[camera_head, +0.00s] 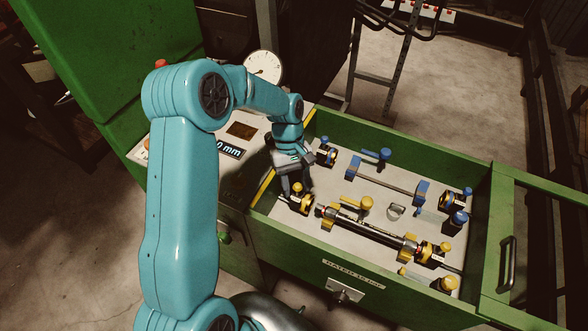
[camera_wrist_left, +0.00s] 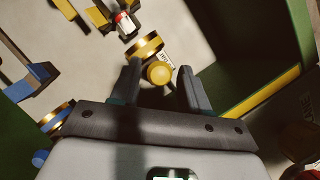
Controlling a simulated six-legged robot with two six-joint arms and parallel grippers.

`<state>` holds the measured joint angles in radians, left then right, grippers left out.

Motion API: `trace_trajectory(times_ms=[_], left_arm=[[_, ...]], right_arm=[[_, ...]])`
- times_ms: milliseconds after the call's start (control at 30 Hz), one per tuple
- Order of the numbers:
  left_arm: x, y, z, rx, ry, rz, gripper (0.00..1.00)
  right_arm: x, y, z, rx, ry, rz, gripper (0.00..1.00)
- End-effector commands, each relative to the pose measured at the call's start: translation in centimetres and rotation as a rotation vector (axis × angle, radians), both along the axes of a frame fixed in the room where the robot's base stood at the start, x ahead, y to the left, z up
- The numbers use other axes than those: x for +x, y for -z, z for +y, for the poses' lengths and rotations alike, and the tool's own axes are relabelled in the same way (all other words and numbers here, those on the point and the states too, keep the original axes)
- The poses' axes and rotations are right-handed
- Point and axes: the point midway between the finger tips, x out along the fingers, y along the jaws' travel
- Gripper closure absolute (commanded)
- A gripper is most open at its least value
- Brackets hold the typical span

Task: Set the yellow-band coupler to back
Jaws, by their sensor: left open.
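A yellow-band coupler (camera_head: 302,204) with a yellow knob lies at the left end of the open drawer (camera_head: 262,236), beside a black hose bar (camera_head: 365,229). My left gripper (camera_head: 297,188) points down over this coupler, fingers apart. In the left wrist view the fingers (camera_wrist_left: 159,72) stand open on both sides of the round yellow knob (camera_wrist_left: 159,74), with the yellow-banded coupler body (camera_wrist_left: 145,46) just beyond. I cannot tell whether the fingers touch the knob. A second coupler with a yellow knob (camera_head: 430,253) sits at the bar's right end. My right gripper is not in view.
Blue-marked fittings line the drawer's far side: a coupler (camera_head: 326,155) near my wrist, a bar (camera_head: 386,179) between blue blocks, and another coupler (camera_head: 455,200). A yellow lever (camera_head: 365,205) stands behind the black bar. Green drawer walls surround everything. A dial gauge (camera_head: 264,67) stands behind.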

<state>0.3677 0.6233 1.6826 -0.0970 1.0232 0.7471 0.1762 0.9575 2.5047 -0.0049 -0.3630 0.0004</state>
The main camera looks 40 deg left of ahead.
Motion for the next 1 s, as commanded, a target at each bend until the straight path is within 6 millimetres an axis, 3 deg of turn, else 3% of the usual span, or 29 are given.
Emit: trace_trajectory(times_ms=[167,400,600,800,1000], left_arm=[[0.8,-2.8,1.1,0.002,-0.003,-0.008,0.54],[2.1,-8.8,3.3,0.002,-0.003,-0.007,0.54],[2.9,-12.7,4.7,0.000,-0.002,-0.004,0.54],[3.2,-14.5,5.4,-0.001,-0.001,-0.002,0.54],[3.2,-14.7,5.4,-0.001,0.000,0.000,0.54]], right_arm=[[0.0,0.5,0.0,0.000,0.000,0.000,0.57],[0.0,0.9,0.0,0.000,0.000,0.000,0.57],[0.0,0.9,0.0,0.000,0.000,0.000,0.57],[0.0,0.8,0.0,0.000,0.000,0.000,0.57],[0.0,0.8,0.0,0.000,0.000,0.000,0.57]])
